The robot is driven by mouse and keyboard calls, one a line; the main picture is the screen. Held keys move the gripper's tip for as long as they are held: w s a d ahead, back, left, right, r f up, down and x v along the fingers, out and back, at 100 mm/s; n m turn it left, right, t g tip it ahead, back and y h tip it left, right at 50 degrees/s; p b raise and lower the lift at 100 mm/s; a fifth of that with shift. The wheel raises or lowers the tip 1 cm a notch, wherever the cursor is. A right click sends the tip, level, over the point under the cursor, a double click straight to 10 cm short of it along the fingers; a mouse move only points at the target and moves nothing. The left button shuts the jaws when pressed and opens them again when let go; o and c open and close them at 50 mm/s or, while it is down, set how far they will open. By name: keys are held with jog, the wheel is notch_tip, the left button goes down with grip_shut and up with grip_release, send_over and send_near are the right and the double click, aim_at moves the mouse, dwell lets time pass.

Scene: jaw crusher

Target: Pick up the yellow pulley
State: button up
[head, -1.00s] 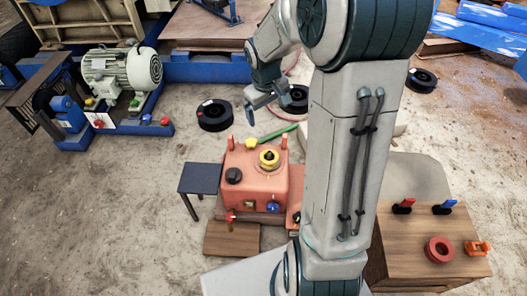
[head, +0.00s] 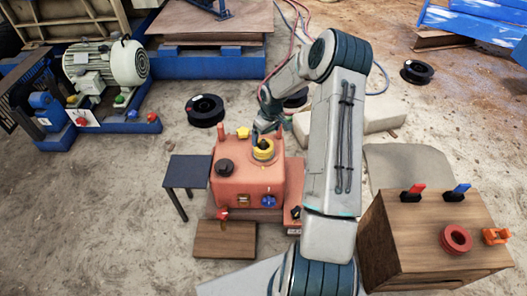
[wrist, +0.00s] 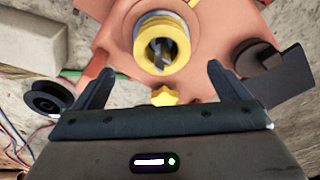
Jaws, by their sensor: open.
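The yellow pulley (head: 263,148) sits on a round seat on top of the salmon-red machine box (head: 232,185). In the wrist view the pulley (wrist: 150,63) is a grooved yellow ring with a dark, ribbed centre. My gripper (head: 265,132) is close behind and above the pulley in the head view, partly overlapping it. In the wrist view my gripper (wrist: 160,72) is open, its two fingers spread wide apart. The pulley lies ahead, roughly centred between the fingers, and nothing is held. I cannot tell the exact gap to it.
A yellow star knob (wrist: 164,96) lies close to the pulley on the box's edge. A black knob (head: 225,166) and two red posts also rise from the box. A small dark table (head: 187,171) stands left, and a wooden cabinet (head: 430,240) right.

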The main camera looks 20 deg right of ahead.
aim_at(263, 146)
jog(key=f+b, duration=0.1)
jog(key=f, duration=0.1)
jog(key=w+f+b, duration=0.1)
jog(key=f, duration=0.2)
jog(key=f+b, duration=0.1)
jog(key=f, duration=0.2)
jog(key=shift+w+a+f, duration=0.15)
jog(key=shift+a+f, duration=0.1)
jog(key=shift+a, duration=0.15)
jog(key=shift+r, duration=0.1)
jog(key=c, duration=1.6)
